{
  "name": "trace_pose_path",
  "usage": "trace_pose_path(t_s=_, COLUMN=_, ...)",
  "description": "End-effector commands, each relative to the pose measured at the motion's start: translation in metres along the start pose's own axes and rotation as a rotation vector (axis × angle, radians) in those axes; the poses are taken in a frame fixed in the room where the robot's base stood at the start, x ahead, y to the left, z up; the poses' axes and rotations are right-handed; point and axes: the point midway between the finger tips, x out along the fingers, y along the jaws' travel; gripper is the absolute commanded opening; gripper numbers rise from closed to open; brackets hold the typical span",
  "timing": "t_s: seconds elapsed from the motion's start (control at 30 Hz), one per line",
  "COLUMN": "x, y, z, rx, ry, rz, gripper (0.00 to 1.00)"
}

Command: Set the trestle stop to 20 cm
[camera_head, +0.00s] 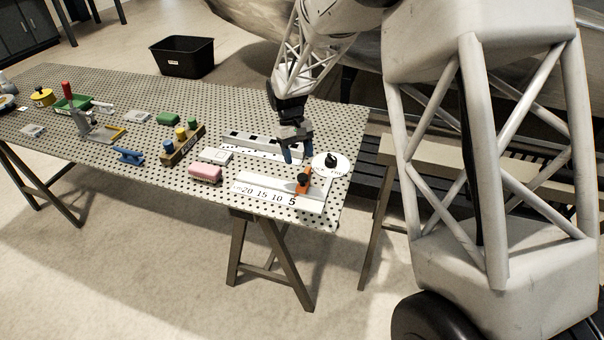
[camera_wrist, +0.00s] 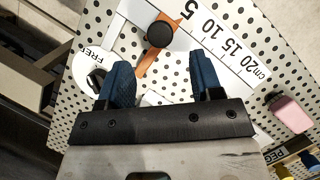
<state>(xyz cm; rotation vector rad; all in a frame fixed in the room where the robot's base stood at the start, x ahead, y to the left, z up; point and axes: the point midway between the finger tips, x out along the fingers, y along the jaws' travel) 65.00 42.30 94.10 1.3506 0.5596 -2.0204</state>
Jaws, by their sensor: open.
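The trestle stop is an orange slider with a black knob (camera_head: 302,183) on a white scale (camera_head: 262,194) marked 20, 15, 10, 5 at the table's front right. The orange piece sits at the low end, near the 5. In the wrist view the black knob (camera_wrist: 160,34) and orange arm (camera_wrist: 147,62) lie just beyond the fingertips, by the 5 on the scale (camera_wrist: 222,40). My gripper (camera_head: 292,152) is open with blue fingers, above and behind the stop. In the wrist view the open fingers (camera_wrist: 163,80) have nothing gripped between them.
The perforated table's edge (camera_head: 345,205) is close on the right.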

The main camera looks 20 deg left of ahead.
Motion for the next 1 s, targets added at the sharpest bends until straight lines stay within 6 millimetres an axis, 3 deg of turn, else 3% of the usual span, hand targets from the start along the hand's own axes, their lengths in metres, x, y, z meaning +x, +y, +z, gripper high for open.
trace_pose_path(t_s=0.5, x=0.057, y=0.0, z=0.0, rx=0.0, ry=-0.002, rz=0.0, gripper=0.6)
trace_pose_path(t_s=0.97, x=0.066, y=0.0, z=0.0, rx=0.0, ry=0.0, rz=0.0, gripper=0.6)
trace_pose_path(t_s=1.0, x=0.065, y=0.0, z=0.0, rx=0.0, ry=0.0, rz=0.0, gripper=0.55)
